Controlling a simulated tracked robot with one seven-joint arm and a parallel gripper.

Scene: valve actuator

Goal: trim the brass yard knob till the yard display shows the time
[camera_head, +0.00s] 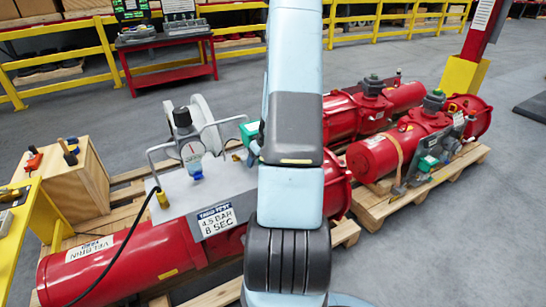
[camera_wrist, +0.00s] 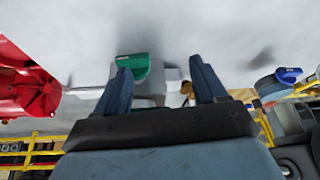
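My gripper (camera_wrist: 160,66) is open in the wrist view, its two dark blue fingers spread apart. A green-topped grey fitting (camera_wrist: 133,68) shows between and beyond them. A small brass-coloured part (camera_wrist: 187,89), possibly the knob, shows beside the right finger, partly hidden; I cannot tell whether they touch. In the head view my arm covers most of the gripper's surroundings; a green box (camera_head: 250,133) shows at its left edge. A grey panel (camera_head: 178,190) on the near red actuator carries a label (camera_head: 216,220) reading 4.5 BAR 8 SEC. No display reading is legible.
A black hose (camera_head: 115,255) runs over the red cylinder (camera_head: 120,262). Another red actuator (camera_head: 405,145) lies on a pallet at right.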

